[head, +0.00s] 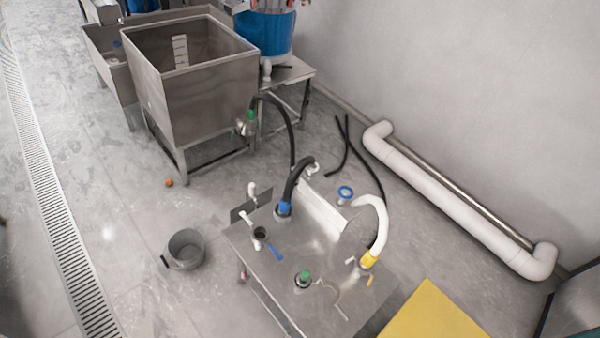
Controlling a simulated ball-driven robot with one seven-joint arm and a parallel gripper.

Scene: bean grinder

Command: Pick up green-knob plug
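A small plug with a green knob (304,277) sits on the near part of the metal bench top (290,240), right of a blue-handled part. It appears to stand upright in a dark round fitting. A second green piece (251,115) shows on the valve of the large steel tank, where a black hose is attached. I do not see my gripper in the head view.
A black hose with a blue collar (284,208) and a white hose with a yellow collar (368,260) rise from the bench. A grey bucket (186,250) stands on the floor at left. A steel tank (210,100) stands behind. A yellow panel (435,312) lies at lower right.

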